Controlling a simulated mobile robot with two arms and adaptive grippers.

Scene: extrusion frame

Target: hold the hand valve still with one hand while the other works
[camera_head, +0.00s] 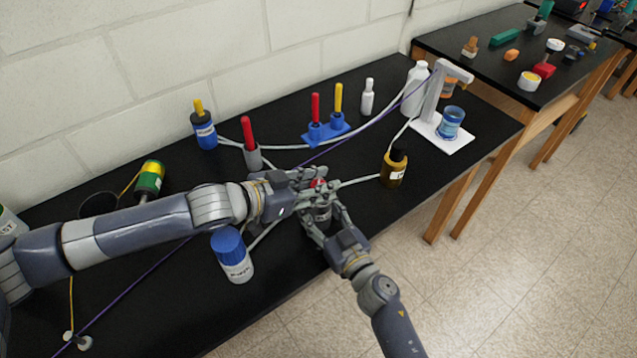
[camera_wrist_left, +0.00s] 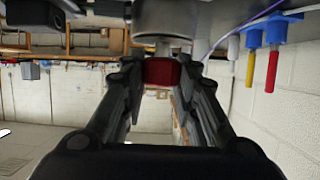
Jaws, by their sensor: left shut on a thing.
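The hand valve (camera_head: 322,212) stands on the black bench, a grey body with a red knob (camera_head: 319,183) on top. In the left wrist view the red knob (camera_wrist_left: 160,72) sits between the two fingers of my left gripper (camera_wrist_left: 160,85), with the grey body beyond it. My left gripper (camera_head: 312,187) reaches in from the left and is shut on the knob. My right gripper (camera_head: 324,208) comes from the lower right, with its fingers on either side of the grey body. The left gripper partly hides the valve, and I cannot tell whether the right fingers touch it.
Hoses cross the bench. A brown bottle (camera_head: 394,168) stands right of the valve; a blue-capped white jar (camera_head: 232,256) stands below my left arm. Behind are a grey holder with a red handle (camera_head: 250,140) and a blue rack (camera_head: 326,133). The front edge lies near my right arm.

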